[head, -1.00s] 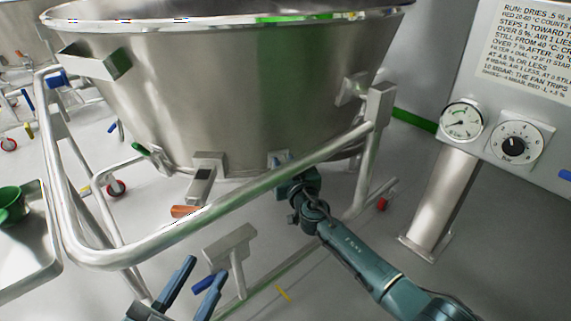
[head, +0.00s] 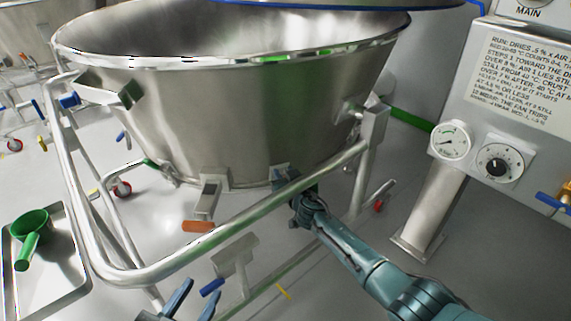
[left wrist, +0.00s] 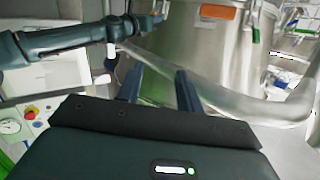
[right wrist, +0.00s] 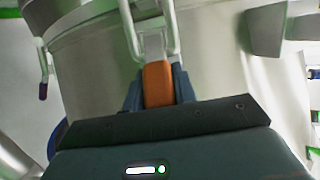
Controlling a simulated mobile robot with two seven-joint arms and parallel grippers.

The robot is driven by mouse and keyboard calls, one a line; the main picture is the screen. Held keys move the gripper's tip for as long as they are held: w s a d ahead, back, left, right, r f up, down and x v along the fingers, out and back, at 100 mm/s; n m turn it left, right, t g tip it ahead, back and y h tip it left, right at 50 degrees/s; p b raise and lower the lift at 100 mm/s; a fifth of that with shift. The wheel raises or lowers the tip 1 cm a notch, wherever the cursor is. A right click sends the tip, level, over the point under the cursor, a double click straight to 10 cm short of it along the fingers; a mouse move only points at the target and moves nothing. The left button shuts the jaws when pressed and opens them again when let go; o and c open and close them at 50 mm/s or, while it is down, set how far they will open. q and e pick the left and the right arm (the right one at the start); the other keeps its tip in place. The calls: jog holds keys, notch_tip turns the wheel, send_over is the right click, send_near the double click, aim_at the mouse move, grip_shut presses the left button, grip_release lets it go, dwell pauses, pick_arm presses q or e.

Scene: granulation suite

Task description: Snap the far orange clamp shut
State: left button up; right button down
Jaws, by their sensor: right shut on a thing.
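The clamp with the orange handle (right wrist: 157,84) fills the middle of the right wrist view, with the handle between my right fingers. In the head view its metal part (head: 280,175) shows at the bowl's lower rim, and my gripper hides the handle. My right gripper (head: 297,190) is shut on that handle. A second orange clamp (head: 198,226) hangs from the bowl's lower edge further left, its handle sticking outward; it also shows in the left wrist view (left wrist: 218,12). My left gripper (head: 192,304) is open and empty below the frame tube, apart from both clamps.
The steel bowl (head: 240,115) sits in a tubular frame (head: 245,232) that passes close in front of my right gripper. A tray (head: 75,282) with a green scoop (head: 32,235) is at left. A gauge panel (head: 530,95) stands at right.

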jog(key=shift+r, duration=0.15)
pick_arm(q)
jog(key=shift+s+a+f+g, duration=0.1)
jog(key=shift+g, duration=0.3)
pick_arm(e)
jog(key=shift+a, duration=0.1)
jog(key=c, duration=1.1)
grip_release()
jog(key=shift+s+r+p, duration=0.1)
jog(key=shift+s+p, duration=0.2)
jog(key=shift+p, duration=0.2)
jog(key=p+v, duration=0.2)
jog(key=shift+s+r, duration=0.25)
pick_arm(q)
jog(key=r+p, duration=0.1)
jog(key=s+a+r+n, duration=0.1)
jog(key=r+n+y+p, duration=0.1)
jog(key=r, duration=0.1)
jog(key=shift+s+a+g+p, duration=0.25)
jog(key=shift+s+g+p, duration=0.05)
jog(key=shift+g, duration=0.1)
pick_arm(e)
jog(key=s+d, duration=0.1)
jog(key=s, duration=0.2)
jog(key=s+d, duration=0.1)
jog(key=s, duration=0.3)
jog(key=s+d, duration=0.1)
jog(key=s, duration=0.3)
jog(key=shift+s+d+f, duration=0.1)
jog(key=shift+s+f, duration=0.15)
